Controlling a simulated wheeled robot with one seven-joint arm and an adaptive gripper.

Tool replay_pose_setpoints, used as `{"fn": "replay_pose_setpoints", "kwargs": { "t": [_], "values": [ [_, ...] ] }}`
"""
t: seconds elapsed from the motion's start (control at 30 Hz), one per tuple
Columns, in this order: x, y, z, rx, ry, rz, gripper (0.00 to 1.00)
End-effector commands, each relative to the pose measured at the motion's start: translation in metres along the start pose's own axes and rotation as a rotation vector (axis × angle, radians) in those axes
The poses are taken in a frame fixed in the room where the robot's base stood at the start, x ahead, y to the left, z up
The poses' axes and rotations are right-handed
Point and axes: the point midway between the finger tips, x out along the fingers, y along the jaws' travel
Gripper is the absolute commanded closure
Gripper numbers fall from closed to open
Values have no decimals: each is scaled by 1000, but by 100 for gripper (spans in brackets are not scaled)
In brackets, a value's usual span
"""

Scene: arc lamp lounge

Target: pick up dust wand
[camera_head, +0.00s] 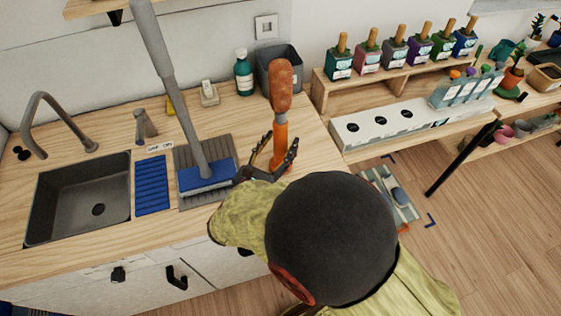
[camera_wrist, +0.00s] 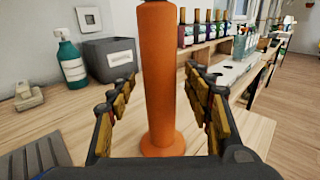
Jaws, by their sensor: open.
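The dust wand (camera_head: 281,92), an orange post with a fuzzy orange-brown head, stands upright on the wooden counter. In the wrist view its orange shaft (camera_wrist: 158,75) and flared foot fill the middle, and its head is out of frame. My gripper (camera_head: 278,148) is open, with one finger on each side of the shaft. In the wrist view my gripper (camera_wrist: 159,84) shows gaps between both fingers and the shaft, so it is around the wand but apart from it.
A grey-handled brush with a blue head (camera_head: 207,176) stands on a grey mat to the left, beside the sink (camera_head: 85,200). Behind the wand are a grey bin (camera_head: 272,63) and a teal bottle (camera_head: 243,77).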

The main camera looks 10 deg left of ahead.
Motion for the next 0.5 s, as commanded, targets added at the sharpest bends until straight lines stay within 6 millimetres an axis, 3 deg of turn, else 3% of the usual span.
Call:
{"fn": "replay_pose_setpoints", "kwargs": {
  "t": [0.3, 0.5],
  "values": [
    [7, 0, 1, 1, 0, 0, 50],
    [7, 0, 1, 1, 0, 0, 60]
  ]
}}
